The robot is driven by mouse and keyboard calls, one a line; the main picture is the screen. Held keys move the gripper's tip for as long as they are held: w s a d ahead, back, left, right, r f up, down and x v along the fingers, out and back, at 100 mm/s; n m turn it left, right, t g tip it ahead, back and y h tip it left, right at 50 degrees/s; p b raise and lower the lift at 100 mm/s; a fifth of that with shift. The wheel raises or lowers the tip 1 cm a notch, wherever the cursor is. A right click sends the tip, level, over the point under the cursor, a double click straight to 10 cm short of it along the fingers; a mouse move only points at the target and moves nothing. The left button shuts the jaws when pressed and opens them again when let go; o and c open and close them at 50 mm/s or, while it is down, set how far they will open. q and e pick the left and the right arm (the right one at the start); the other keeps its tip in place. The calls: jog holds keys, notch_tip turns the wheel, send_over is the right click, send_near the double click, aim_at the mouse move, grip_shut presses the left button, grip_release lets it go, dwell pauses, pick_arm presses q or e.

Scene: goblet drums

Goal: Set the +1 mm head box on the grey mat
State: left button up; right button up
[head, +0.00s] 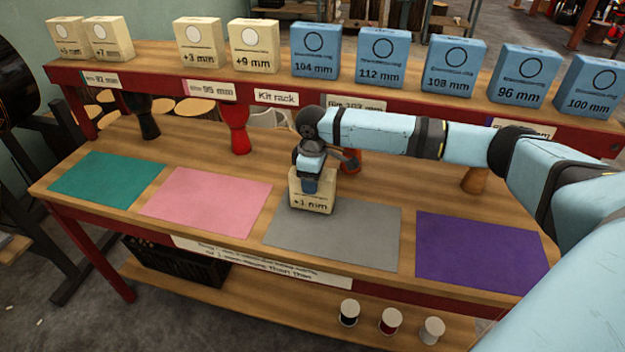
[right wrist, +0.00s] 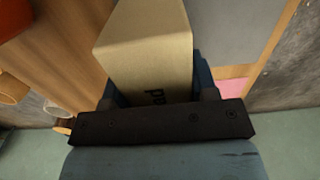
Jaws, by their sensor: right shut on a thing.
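The cream +1 mm head box (head: 325,204) is upright at the back left part of the grey mat (head: 350,238), overlapping its edge in the head view. I cannot tell whether its base touches the mat. My right gripper (head: 311,186) is shut on the box from above. In the right wrist view the box (right wrist: 145,55) sits between the fingers, with grey mat (right wrist: 235,30) beside it; its printed front is mostly hidden there. My left gripper is not in view.
A pink mat (head: 205,203) and a teal mat (head: 105,180) lie to the left, a purple mat (head: 480,250) to the right, all bare. Goblet drums, including a red one (head: 236,125), stand behind. The kit rack (head: 275,97) holds cream and blue boxes.

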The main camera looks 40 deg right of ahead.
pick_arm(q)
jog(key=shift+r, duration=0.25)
pick_arm(e)
jog(key=shift+r, duration=0.1)
jog(key=o, duration=1)
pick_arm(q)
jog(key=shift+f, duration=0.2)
pick_arm(e)
jog(key=shift+r, duration=0.1)
notch_tip(320, 180, up, 11)
jog(key=shift+f+p, duration=0.2)
jog(key=shift+p, duration=0.75)
jog(key=shift+r, duration=0.6)
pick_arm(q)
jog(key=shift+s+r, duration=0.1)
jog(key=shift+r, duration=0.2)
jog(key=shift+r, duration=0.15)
